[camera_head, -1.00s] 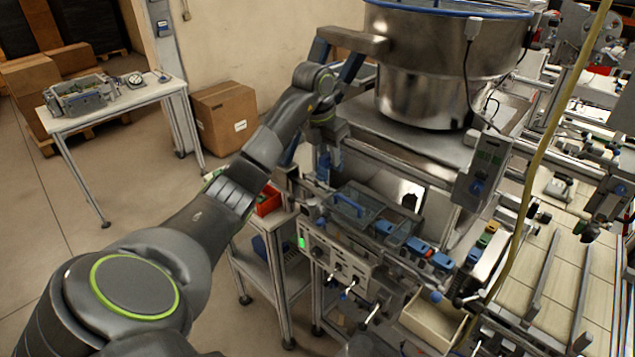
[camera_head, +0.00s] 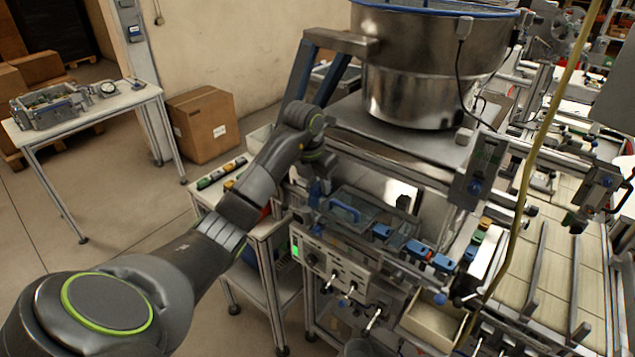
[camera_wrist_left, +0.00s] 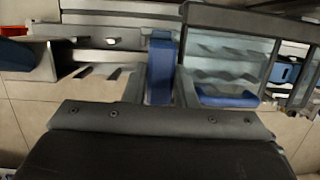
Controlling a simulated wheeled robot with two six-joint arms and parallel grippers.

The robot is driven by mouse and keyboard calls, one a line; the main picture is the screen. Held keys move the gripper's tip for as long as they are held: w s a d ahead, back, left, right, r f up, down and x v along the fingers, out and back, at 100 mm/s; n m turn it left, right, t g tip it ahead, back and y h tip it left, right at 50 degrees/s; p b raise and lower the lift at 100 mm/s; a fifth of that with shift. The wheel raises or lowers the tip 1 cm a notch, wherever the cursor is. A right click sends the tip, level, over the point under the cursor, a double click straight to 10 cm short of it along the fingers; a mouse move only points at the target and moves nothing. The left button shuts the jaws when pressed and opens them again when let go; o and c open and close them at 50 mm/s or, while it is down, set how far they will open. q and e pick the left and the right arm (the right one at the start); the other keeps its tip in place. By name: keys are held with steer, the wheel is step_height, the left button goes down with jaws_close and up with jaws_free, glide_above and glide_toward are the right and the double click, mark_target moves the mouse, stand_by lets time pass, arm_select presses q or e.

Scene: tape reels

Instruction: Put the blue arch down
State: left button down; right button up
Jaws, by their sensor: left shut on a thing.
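My left gripper (camera_head: 318,190) is beside the left end of the machine's front box, small and partly hidden by my arm in the head view. In the left wrist view it (camera_wrist_left: 161,78) is shut on a blue piece, which I take for the blue arch (camera_wrist_left: 161,62). The piece shows as a long blue strip between the two fingers; its full shape is hidden. I cannot tell whether it touches anything below. A separate blue handle (camera_head: 345,207) sits on the clear lid to the right of the gripper. My right gripper is not in view.
A side table (camera_head: 268,229) stands left of the machine, with several coloured pieces (camera_head: 220,175) in a row on it. The metal bowl (camera_head: 425,75) rises behind. Several coloured blocks (camera_head: 440,262) line the machine's front right. A cream bin (camera_head: 432,326) hangs below.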

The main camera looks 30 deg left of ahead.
arm_select(q)
steer(key=shift+d+f, duration=0.1)
steer(key=shift+f, duration=0.1)
steer(key=shift+a+f, duration=0.2)
steer(key=c, duration=1.3)
jaws_free()
steer(key=shift+a, duration=0.15)
steer(key=shift+c, duration=0.2)
steer(key=shift+o, duration=0.9)
steer(key=shift+d+r, duration=0.1)
steer(key=shift+d, duration=0.1)
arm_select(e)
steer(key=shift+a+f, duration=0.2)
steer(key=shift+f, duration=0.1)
